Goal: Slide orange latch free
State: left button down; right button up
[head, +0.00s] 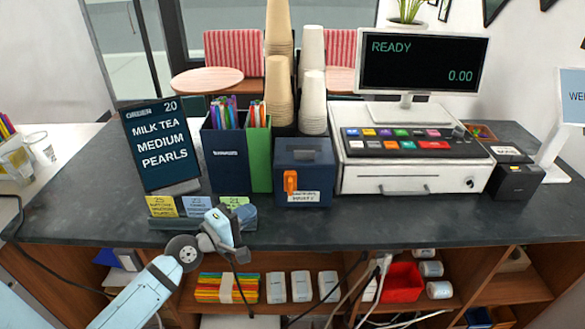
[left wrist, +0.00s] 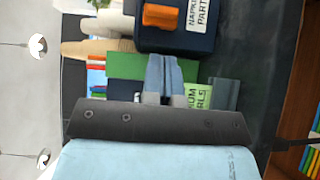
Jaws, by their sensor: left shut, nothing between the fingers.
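The orange latch (head: 290,182) is on the front of a dark blue box (head: 318,160) on the counter, left of the cash register. The box bears a white label that I cannot read fully. In the left wrist view the latch (left wrist: 162,16) and the box (left wrist: 185,38) are at the top, rotated sideways. My left gripper (head: 238,250) is shut and empty, in front of the counter edge, below and left of the latch and apart from it. Its fingers (left wrist: 165,98) also show in the left wrist view, pointing toward the box. My right gripper is not in view.
An order sign (head: 158,145) and straw holders (head: 224,155) stand left of the box. Cup stacks (head: 313,100) stand behind it. The register (head: 410,150) is at its right. Counter before the box is clear.

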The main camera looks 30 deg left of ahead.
aim_at(290, 183)
pick_arm(q)
jog(key=shift+w+a+r, duration=0.15)
jog(key=shift+w+r, duration=0.1)
jog(key=shift+r, duration=0.1)
jog(key=p+x, duration=0.2)
jog(key=x, duration=0.8)
jog(key=shift+p, duration=0.35)
